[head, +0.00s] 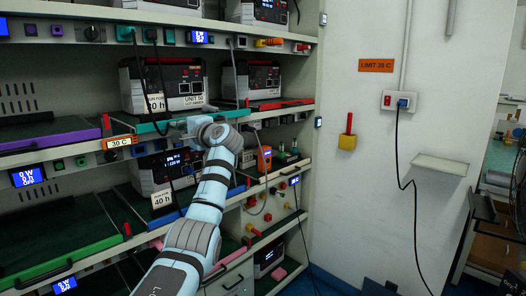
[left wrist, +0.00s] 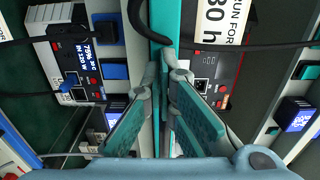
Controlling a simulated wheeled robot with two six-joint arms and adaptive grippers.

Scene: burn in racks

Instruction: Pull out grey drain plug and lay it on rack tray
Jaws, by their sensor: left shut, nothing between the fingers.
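My left gripper (head: 186,138) is at the rack's middle shelf, close to the teal front edge of a rack tray (head: 160,126). In the left wrist view the fingers (left wrist: 168,76) meet at the tips in front of the teal edge (left wrist: 160,22), with nothing between them. I cannot tell whether they touch it. I cannot pick out the grey drain plug with certainty; the gripper and wrist hide part of the shelf front. A rack tray with a purple edge (head: 48,143) lies empty at the left. My right gripper is not in view.
Black cables hang across the shelf front near my gripper. A power unit (head: 166,84) stands above it, another (head: 165,170) below it. A "30 C" sign (head: 118,142) is just left. The green-edged lower tray (head: 62,262) is bare.

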